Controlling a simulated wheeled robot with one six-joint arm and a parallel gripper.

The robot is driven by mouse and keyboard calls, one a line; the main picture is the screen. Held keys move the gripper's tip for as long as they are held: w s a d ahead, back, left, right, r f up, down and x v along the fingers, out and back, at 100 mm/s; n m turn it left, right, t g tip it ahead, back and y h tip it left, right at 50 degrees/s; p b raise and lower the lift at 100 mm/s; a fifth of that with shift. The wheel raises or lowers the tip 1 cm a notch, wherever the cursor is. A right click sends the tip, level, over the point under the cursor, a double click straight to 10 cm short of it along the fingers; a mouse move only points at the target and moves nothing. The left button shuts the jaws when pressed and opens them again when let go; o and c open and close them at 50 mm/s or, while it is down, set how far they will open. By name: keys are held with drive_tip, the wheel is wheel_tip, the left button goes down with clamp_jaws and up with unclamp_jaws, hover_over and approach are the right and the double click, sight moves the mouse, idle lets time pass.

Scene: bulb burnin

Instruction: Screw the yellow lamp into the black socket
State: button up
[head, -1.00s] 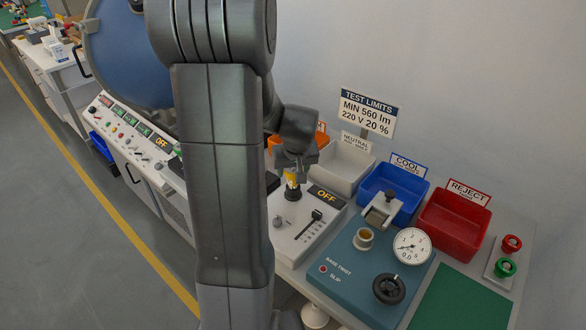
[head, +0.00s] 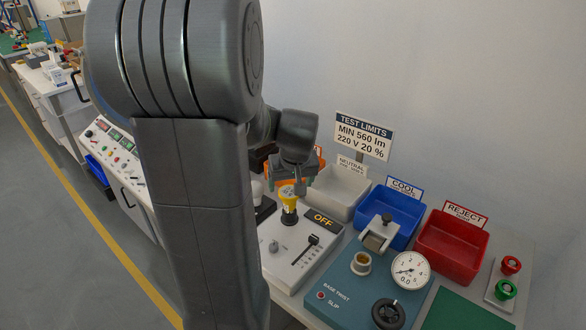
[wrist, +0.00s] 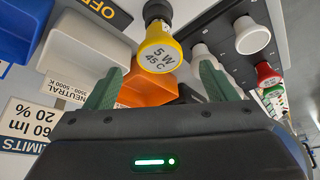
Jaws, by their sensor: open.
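The yellow lamp (head: 289,191) stands upright at the black socket (head: 289,216) on the white panel. In the wrist view the lamp (wrist: 158,56) shows its round end marked "5 W 45 C", and its neck meets the black socket (wrist: 157,11). I cannot tell how deep it is seated. My gripper (head: 287,186) is just above the lamp. In the wrist view my gripper (wrist: 161,68) is open, its green fingers on either side of the lamp's end with gaps. It holds nothing.
An "OFF" display (head: 324,221) and a slider (head: 312,241) are beside the socket. White (head: 340,190), blue (head: 391,216) and red (head: 452,245) bins stand to the right. White lamps (wrist: 251,36) stand near my gripper. A dial gauge (head: 411,270) is on the blue-green panel.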

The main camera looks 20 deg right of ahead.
sight(289, 191)
drive_tip(key=v, duration=0.7)
drive_tip(key=shift+s, duration=0.1)
drive_tip(key=w+f+m, duration=0.1)
drive_tip(key=f, duration=0.3)
drive_tip(key=w+f+m+h, duration=0.1)
drive_tip(key=w+f+m, duration=0.1)
drive_tip(key=f, duration=0.2)
drive_tip(key=w+d+f+m+p, duration=0.1)
drive_tip(key=w+f, duration=0.1)
drive_tip(key=f, duration=0.2)
drive_tip(key=shift+w+f+m+g+h, duration=0.15)
drive_tip(key=shift+w+m+g+h, duration=0.05)
drive_tip(key=shift+m+g+h, duration=0.1)
drive_tip(key=c, duration=1)
drive_tip(key=shift+f, duration=0.1)
drive_tip(key=shift+c, duration=0.3)
